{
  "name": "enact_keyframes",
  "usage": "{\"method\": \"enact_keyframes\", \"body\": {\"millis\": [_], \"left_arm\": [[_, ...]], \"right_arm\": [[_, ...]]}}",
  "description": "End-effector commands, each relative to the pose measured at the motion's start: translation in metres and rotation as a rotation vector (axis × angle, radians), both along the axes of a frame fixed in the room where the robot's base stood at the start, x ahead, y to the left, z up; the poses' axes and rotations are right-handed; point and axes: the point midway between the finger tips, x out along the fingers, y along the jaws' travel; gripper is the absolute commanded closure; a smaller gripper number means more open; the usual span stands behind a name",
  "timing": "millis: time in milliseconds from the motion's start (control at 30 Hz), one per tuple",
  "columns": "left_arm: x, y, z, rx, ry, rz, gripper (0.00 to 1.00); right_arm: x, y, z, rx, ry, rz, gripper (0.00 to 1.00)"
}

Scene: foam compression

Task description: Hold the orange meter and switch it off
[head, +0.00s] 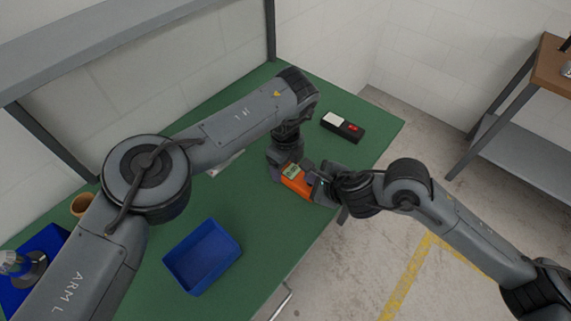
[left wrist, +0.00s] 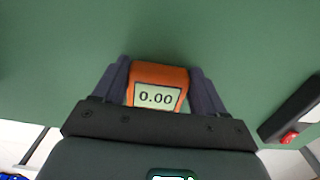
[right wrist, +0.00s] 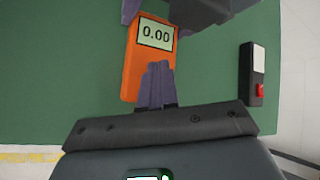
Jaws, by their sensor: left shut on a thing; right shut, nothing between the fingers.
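The orange meter (head: 296,180) is on or just above the green table near its front edge. Its display is lit and reads 0.00 in the left wrist view (left wrist: 158,74) and the right wrist view (right wrist: 148,62). My left gripper (head: 285,168) is shut on the meter, with a finger on each side of it in the left wrist view (left wrist: 160,85). My right gripper (head: 318,188) is shut and empty. Its closed fingertips (right wrist: 158,68) are over the lower part of the meter's face; whether they touch it, I cannot tell. The meter's buttons are hidden.
A black box with a white panel and a red switch (head: 343,127) lies farther back on the green table (head: 375,115). A blue tray (head: 202,257) stands at the front left. A brown pot (head: 82,205) and a blue bin (head: 40,262) are at far left.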

Motion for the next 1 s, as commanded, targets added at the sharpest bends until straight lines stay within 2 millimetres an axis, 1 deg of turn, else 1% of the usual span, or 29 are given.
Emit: {"method": "enact_keyframes", "body": {"millis": [367,733,1000], "left_arm": [[0.000,0.000,0.000,-0.001,-0.001,0.000,0.66],[0.000,0.000,0.001,-0.001,-0.001,0.000,0.66],[0.000,0.000,0.000,-0.001,-0.001,0.000,0.66]], "right_arm": [[0.000,0.000,-0.002,-0.001,0.000,-0.001,1.00],[0.000,0.000,0.008,0.000,-0.001,-0.001,1.00],[0.000,0.000,0.009,0.000,0.000,0.000,1.00]]}}
